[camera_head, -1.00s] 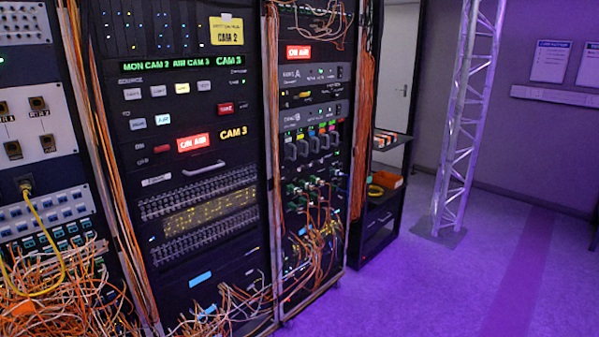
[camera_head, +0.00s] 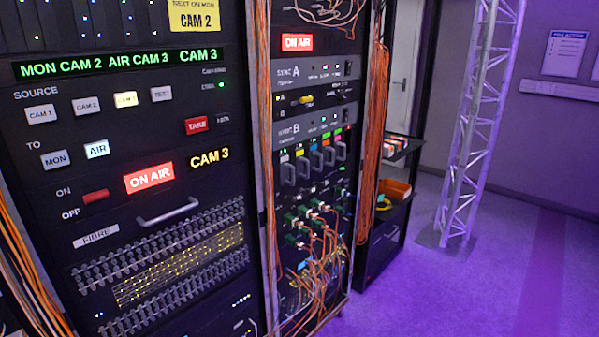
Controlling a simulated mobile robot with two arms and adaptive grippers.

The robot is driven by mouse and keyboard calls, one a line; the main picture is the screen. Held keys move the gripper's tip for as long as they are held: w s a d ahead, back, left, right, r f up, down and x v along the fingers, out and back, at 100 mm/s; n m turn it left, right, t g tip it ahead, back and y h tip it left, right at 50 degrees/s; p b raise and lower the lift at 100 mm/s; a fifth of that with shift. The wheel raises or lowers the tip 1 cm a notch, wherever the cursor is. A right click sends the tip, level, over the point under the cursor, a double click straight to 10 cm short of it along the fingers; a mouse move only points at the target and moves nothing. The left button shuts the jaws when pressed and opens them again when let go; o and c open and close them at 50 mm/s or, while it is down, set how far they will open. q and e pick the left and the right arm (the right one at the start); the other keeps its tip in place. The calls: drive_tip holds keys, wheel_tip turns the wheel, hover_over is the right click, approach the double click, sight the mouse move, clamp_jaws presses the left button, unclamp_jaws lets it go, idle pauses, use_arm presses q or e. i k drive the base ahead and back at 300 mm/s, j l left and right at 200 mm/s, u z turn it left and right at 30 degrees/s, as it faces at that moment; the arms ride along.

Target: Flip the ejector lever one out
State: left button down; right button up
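In the head view, a row of several upright grey levers or handles (camera_head: 316,162) sits in the right rack below small coloured tabs (camera_head: 313,143). They look like the card ejector levers, but at this size I cannot tell which is lever one or how each is set. Neither of my grippers is in view.
The left rack (camera_head: 140,170) carries source buttons, a lit ON AIR sign and a handle (camera_head: 168,212). Orange cables (camera_head: 325,250) hang loose from the right rack's lower part. A small shelf trolley (camera_head: 390,200) and a truss column (camera_head: 470,140) stand beyond. Purple floor is free at right.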

sight(294, 198)
drive_tip(key=i+j, duration=0.15)
drive_tip(key=i, duration=0.25)
drive_tip(key=i+j+z, duration=0.1)
drive_tip(key=i, duration=0.3)
drive_tip(key=i+j, duration=0.2)
drive_tip(key=i, duration=0.15)
drive_tip(key=z, duration=0.05)
